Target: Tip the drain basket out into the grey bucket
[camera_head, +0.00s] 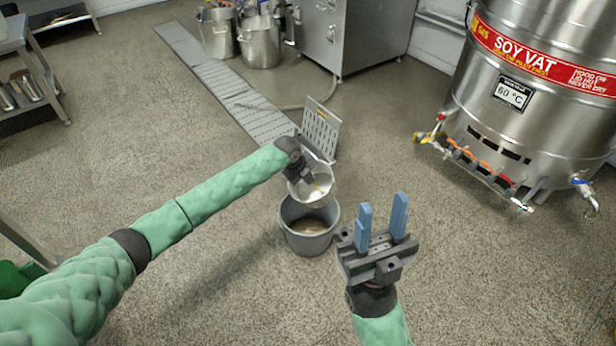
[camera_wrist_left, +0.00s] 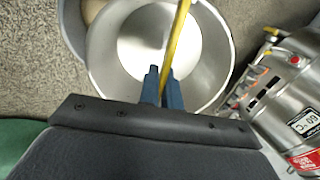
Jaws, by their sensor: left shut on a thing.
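The drain basket (camera_head: 322,190) is a round pale metal bowl with a yellow handle. My left gripper (camera_head: 305,175) is shut on the handle. In the left wrist view the blue fingertips (camera_wrist_left: 163,85) close on the yellow handle (camera_wrist_left: 178,40), with the basket's pale inside (camera_wrist_left: 150,50) behind it. I see no contents in the basket. The grey bucket (camera_head: 292,240) stands on the floor with brownish matter inside. The basket is over its far side; I cannot tell the exact height or tilt. My right gripper (camera_head: 382,228) is open and empty, right of the bucket.
A floor drain grating (camera_head: 230,90) runs to the back left, with a perforated plate (camera_head: 320,130) standing at its near end. The soy vat (camera_head: 545,80) with its valves is at the right. Steel pots (camera_head: 260,45) stand at the back. Floor around the bucket is clear.

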